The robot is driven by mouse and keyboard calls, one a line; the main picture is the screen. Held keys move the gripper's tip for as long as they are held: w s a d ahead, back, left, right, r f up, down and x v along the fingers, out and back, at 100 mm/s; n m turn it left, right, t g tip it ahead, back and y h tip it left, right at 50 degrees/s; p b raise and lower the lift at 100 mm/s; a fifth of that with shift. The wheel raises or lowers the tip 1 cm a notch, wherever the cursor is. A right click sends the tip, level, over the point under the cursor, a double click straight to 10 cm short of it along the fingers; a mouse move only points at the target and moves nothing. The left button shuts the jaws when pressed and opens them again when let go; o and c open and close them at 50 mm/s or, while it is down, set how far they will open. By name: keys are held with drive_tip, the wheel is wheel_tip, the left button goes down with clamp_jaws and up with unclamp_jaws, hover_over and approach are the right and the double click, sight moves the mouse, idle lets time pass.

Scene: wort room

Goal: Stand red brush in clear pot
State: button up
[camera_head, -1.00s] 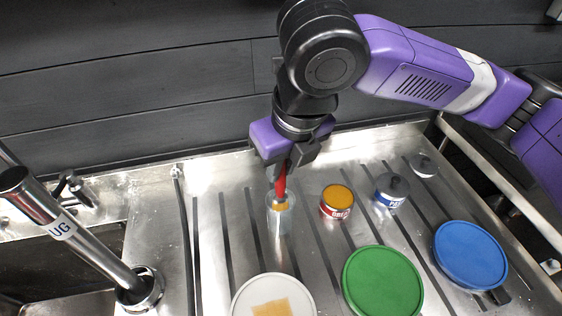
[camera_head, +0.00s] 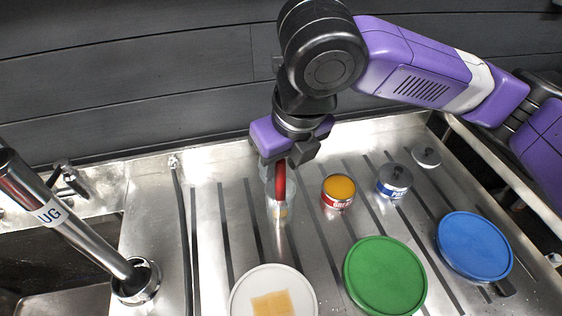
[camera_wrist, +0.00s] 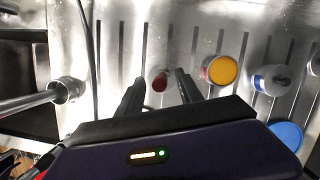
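The red brush (camera_head: 280,182) stands roughly upright in the clear pot (camera_head: 270,207), with its red handle up and a yellowish end low inside the pot. In the wrist view the red handle end (camera_wrist: 160,82) shows between my finger tips, with gaps on both sides. My gripper (camera_head: 284,163) is directly above the pot, its fingers apart around the top of the handle. The pot's clear wall is faint, and I cannot tell exactly where the brush rests inside it.
A red tin with an orange top (camera_head: 338,191), a blue-labelled tin (camera_head: 394,181) and a small grey lid (camera_head: 427,157) stand to the right. White (camera_head: 240,297), green (camera_head: 385,276) and blue (camera_head: 473,246) discs lie in front. A metal tube (camera_head: 75,225) leans left by the sink.

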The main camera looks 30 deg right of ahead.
drive_tip(key=v, duration=0.7)
drive_tip(key=shift+r+p, duration=0.4)
drive_tip(key=shift+s, duration=0.15)
idle(0.6)
